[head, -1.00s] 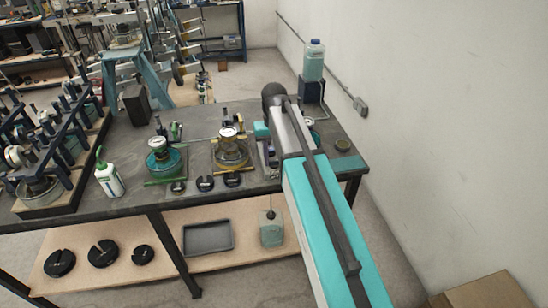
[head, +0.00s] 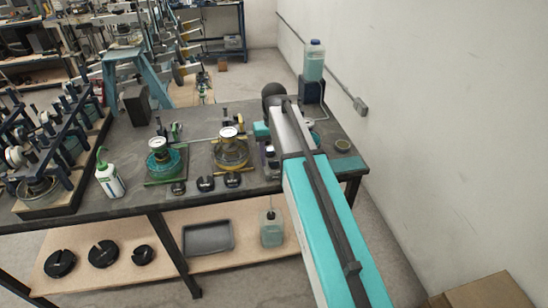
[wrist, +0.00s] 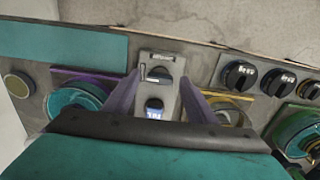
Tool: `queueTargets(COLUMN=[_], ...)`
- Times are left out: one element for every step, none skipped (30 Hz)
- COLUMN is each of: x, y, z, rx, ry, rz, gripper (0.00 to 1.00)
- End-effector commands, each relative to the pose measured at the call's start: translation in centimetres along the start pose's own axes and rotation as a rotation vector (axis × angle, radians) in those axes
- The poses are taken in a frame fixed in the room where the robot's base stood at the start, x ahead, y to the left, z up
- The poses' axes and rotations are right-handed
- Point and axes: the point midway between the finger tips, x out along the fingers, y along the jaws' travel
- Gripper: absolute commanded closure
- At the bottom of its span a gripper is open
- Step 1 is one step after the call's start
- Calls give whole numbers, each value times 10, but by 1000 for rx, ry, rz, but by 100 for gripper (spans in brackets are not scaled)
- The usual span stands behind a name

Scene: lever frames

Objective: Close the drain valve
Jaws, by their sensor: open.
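In the wrist view, my gripper (wrist: 159,82) is open, its two purple-grey fingers on either side of a narrow light-grey panel. No finger is clearly seen touching the knob. I cannot tell for certain whether this knob is the drain valve. In the head view, my own arm hides the gripper and most of this panel.
A purple-rimmed round vessel (wrist: 78,98) is left of the fingers, a yellow-rimmed one (wrist: 230,112) right. In the head view, a clear bottle (head: 314,62) stands behind my arm; a white bottle (head: 109,180) stands left.

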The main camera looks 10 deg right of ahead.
Motion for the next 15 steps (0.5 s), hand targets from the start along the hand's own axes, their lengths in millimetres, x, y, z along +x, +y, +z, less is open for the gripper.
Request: queueTargets(x=[-4,-6,-9,-11,-14,-18,-21,-24,-29,-32,-36,-41,-44,-48,-52], y=[0,0,0,0,0,0,0,0,0,0,0,0,0,0,0], z=[0,0,0,0,0,0,0,0,0,0,0,0,0,0,0], rx=[0,0,0,0,0,0,0,0,0,0,0,0,0,0,0], ry=[0,0,0,0,0,1,1,1,1,1,1,1,1,1,1], rz=[0,0,0,0,0,0,0,0,0,0,0,0,0,0,0], gripper=[48,48,48,48,48,48,48,48,48,48,48,48,48,48,48])
